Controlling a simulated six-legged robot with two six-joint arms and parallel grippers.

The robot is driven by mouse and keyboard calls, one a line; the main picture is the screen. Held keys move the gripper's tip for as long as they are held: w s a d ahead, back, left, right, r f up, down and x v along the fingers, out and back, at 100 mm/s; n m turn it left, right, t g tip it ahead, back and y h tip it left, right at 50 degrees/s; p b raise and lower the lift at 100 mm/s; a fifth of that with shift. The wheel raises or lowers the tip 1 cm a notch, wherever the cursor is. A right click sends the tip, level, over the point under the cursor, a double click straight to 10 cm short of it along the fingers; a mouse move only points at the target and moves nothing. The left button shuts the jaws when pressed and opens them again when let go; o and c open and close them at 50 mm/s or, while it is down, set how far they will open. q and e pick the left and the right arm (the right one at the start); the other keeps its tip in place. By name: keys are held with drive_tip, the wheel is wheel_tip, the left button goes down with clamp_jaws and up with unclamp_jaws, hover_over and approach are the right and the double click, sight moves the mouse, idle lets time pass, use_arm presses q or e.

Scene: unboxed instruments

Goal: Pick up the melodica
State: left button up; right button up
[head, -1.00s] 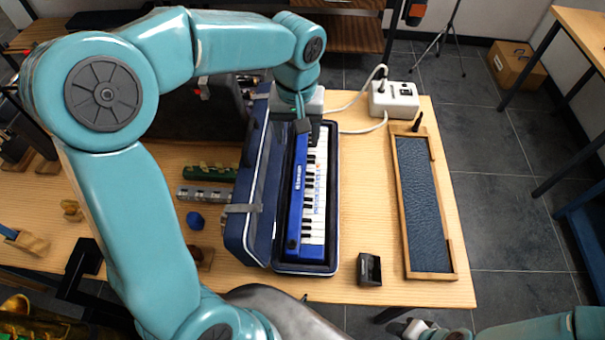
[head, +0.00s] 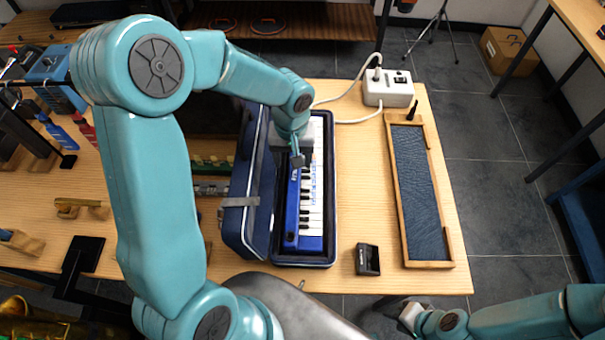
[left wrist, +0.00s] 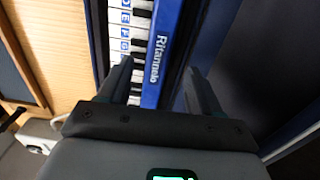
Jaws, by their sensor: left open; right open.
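The blue melodica (head: 292,215) with black and white keys lies in its open dark blue case (head: 333,190) in the head view. My left gripper (head: 297,160) is over the melodica's middle part, and my arm hides some of its far end. In the left wrist view the gripper (left wrist: 160,88) is open. One finger is over the keys and the other is beyond the lettered blue edge of the melodica (left wrist: 158,60). Whether they touch it, I cannot tell. My right gripper (head: 408,316) is open and empty at the bottom, off the table's front edge.
The case lid (head: 240,205) stands raised on the left of the melodica. A wooden tray with a dark blue pad (head: 416,190), a small black block (head: 367,259) and a white power box (head: 388,90) are on the right. Bare table (head: 360,190) lies between case and tray.

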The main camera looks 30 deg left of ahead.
sight(306, 174)
use_arm(q)
drive_tip(key=f, duration=0.3)
drive_tip(key=shift+w+f, duration=0.35)
drive_tip(key=shift+f, duration=0.05)
drive_tip(key=shift+s+r, duration=0.1)
drive_tip(key=shift+s, duration=0.1)
drive_tip(key=shift+w, duration=0.15)
drive_tip(key=shift+f, duration=0.2)
clamp_jaws()
idle(1.0)
